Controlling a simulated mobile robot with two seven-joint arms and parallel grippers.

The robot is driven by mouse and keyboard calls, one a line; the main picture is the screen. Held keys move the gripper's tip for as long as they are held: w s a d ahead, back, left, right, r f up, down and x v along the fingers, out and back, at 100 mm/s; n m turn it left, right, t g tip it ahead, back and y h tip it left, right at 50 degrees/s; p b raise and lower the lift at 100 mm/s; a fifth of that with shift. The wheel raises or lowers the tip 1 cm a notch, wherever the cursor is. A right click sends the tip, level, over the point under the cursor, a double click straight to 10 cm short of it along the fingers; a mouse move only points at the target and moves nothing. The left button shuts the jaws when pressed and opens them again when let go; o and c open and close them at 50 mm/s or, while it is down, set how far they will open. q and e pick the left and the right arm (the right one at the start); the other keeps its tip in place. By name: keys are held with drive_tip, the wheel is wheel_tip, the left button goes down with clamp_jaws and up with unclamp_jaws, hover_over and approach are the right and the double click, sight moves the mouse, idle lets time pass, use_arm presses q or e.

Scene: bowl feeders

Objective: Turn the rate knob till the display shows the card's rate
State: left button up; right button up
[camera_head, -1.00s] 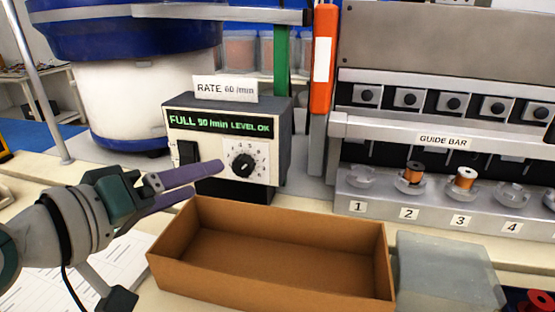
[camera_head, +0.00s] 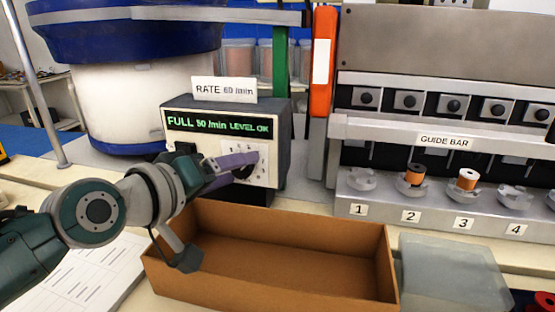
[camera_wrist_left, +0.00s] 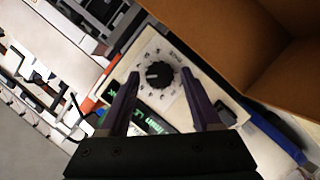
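The control box has a black rate knob (camera_head: 244,169) on a white dial; the left fingers partly cover it in the head view. The knob also shows in the left wrist view (camera_wrist_left: 159,74), ahead of and between the two fingertips. The display (camera_head: 218,124) reads "FULL 50 /min LEVEL OK" in green. The rate card (camera_head: 224,89) on top of the box reads "RATE 60 /min". My left gripper (camera_head: 240,165) is open with its purple fingers pointing at the knob; I cannot tell whether they touch it. My right gripper is not in view.
An open brown box (camera_head: 290,252) stands just below and in front of the control box. A blue and white bowl feeder (camera_head: 125,95) stands behind left. A guide bar machine (camera_head: 440,140) with numbered seats is at right, with a translucent lid (camera_head: 452,272) in front.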

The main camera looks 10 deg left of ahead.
use_arm(q)
clamp_jaws()
idle(0.3)
drive_tip(key=shift+d+r+m+y+p, duration=0.15)
drive_tip(key=shift+m+y+p, duration=0.85)
drive_tip(key=shift+p, duration=0.85)
drive_tip(key=shift+d+m+y+p, duration=0.15)
drive_tip(key=shift+m+y+p, duration=0.45)
drive_tip(key=shift+m+p, duration=1.05)
